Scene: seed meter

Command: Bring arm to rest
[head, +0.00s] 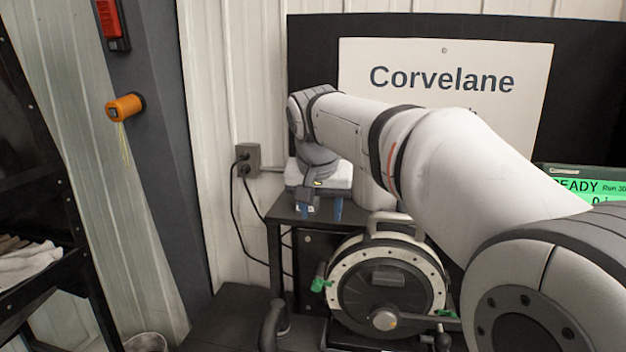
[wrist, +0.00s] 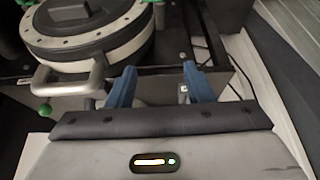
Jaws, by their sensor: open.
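My gripper (head: 321,209) hangs fingers-down at the end of my arm, near the left end of a dark table (head: 292,208) in the head view. In the wrist view its two blue fingers (wrist: 156,85) stand apart with nothing between them. The round seed meter (head: 386,287), with a pale studded ring, dark face and green knobs, sits in front of the table in the head view. In the wrist view the meter (wrist: 90,30) and its grey handle (wrist: 72,82) lie left of the fingers, apart from them. My arm hides part of the table and the right side.
A grey wall outlet (head: 248,161) with black cords is at the left of the table. A green READY screen (head: 590,190) is at the right. A dark shelf (head: 40,262) with cloths stands far left. A Corvelane sign (head: 445,80) hangs behind.

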